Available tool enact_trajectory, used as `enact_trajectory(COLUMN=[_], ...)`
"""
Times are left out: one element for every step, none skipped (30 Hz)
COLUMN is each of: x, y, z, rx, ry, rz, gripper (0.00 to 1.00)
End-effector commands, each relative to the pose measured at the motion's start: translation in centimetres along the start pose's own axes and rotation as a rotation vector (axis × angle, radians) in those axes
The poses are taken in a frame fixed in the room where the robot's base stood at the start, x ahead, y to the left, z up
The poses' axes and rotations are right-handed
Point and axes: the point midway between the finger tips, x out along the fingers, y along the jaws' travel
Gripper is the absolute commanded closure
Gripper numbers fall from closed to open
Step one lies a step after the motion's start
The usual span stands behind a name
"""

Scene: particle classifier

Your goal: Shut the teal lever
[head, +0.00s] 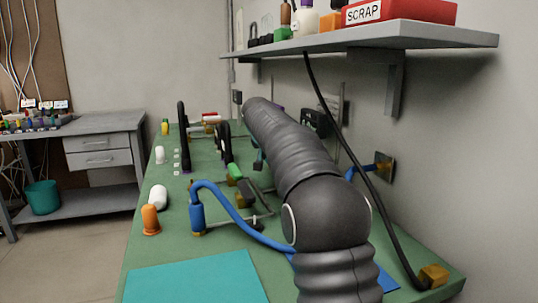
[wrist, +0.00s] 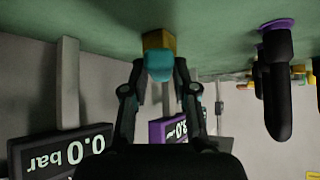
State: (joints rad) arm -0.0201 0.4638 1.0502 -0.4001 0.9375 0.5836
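In the wrist view, which looks upside down, the teal lever (wrist: 159,69) is a rounded teal piece on a brass-yellow valve body (wrist: 157,41) at the green bench. My gripper (wrist: 160,66) has one finger on each side of the lever. The fingers are apart, and the lever's end shows between their tips with small gaps. I cannot tell whether a finger touches it or how the lever is turned along its length.
A purple display (wrist: 170,130) and a black display reading 0.0 bar (wrist: 62,150) stand close by. A black hose with a purple collar (wrist: 277,28) is at the right. In the head view a blue hose (head: 246,223) crosses the green bench, and a shelf (head: 350,41) overhangs it.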

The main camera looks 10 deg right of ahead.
Motion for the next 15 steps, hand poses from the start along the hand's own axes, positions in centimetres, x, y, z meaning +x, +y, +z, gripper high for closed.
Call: enact_trajectory(x=[0.04,0.04,0.04,0.04,0.03,0.03,0.02,0.03,0.04,0.04,0.01,-0.1,-0.25,-0.46,-0.82], y=[-0.08,-0.08,-0.07,-0.06,-0.06,-0.05,-0.04,0.02,0.07,0.08,0.09,0.08,0.01,-0.02,-0.04], z=[0.1,0.09,0.08,0.07,0.06,0.05,0.04,0.01,-0.01,-0.01,-0.02,-0.04,-0.03,-0.04,-0.05], rx=[-0.001,-0.001,-0.001,-0.001,-0.001,-0.001,-0.001,-0.001,0.0,0.0,0.0,0.0,-0.001,-0.001,-0.001], ry=[-0.002,-0.002,-0.001,-0.001,-0.001,-0.001,-0.001,0.0,0.0,0.0,0.0,0.001,0.001,0.001,0.002], rz=[-0.001,-0.001,-0.001,-0.001,-0.001,-0.001,-0.001,0.0,0.0,0.0,0.0,0.0,-0.001,-0.001,-0.001], gripper=[0.58,0.51,0.48,0.48,0.48,0.48,0.48,0.48,0.48,0.48,0.48,0.48,0.48,0.48,0.48])
